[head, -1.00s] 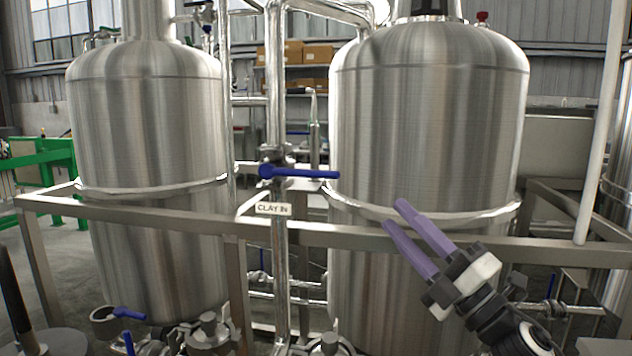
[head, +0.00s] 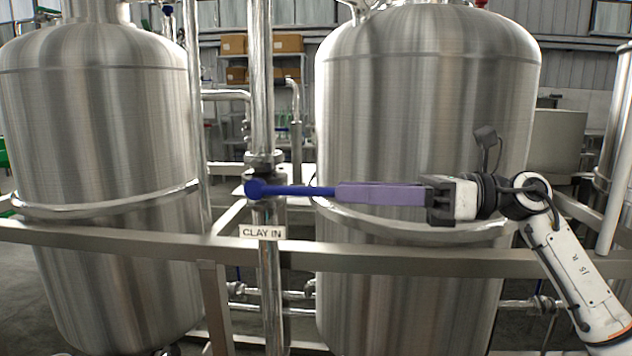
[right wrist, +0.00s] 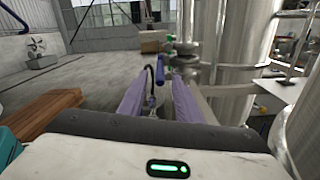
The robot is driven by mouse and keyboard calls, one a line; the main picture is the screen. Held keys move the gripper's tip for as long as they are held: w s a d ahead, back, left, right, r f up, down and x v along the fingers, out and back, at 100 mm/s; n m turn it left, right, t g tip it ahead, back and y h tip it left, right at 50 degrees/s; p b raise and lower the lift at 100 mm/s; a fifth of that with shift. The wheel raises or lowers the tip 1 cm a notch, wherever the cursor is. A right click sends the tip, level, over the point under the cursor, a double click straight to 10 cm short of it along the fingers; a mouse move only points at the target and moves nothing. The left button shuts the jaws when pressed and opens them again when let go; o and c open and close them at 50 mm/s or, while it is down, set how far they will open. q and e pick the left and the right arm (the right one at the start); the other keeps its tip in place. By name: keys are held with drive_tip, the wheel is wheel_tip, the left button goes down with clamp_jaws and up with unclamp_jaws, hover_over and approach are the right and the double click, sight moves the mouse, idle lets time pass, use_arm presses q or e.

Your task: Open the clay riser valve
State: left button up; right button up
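The clay riser valve sits on the vertical steel pipe (head: 262,100) between two tanks, above a "CLAY IN" label (head: 262,232). Its blue lever handle (head: 295,190) points right, level and crosswise to the pipe. My right gripper (head: 338,192), with purple fingers, comes in level from the right, its fingertips at the handle's free end. In the right wrist view the fingers stand apart, and the blue handle (right wrist: 160,68) shows in the gap near the tips. I cannot tell whether either finger touches it. My left gripper is not in view.
A steel frame rail (head: 400,258) runs across the front, below my right gripper. The left tank (head: 105,120) and right tank (head: 420,110) flank the pipe closely. Shelves with cardboard boxes (head: 287,42) stand far behind.

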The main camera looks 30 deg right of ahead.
sight(319, 191)
drive_tip(key=p+x, duration=0.1)
drive_tip(key=x, duration=0.3)
drive_tip(key=shift+w+a+r, duration=0.1)
drive_tip(key=shift+a+r, duration=0.05)
drive_tip(key=shift+a, duration=0.05)
drive_tip(key=shift+w+a, duration=0.45)
drive_tip(key=shift+a, duration=0.05)
clamp_jaws()
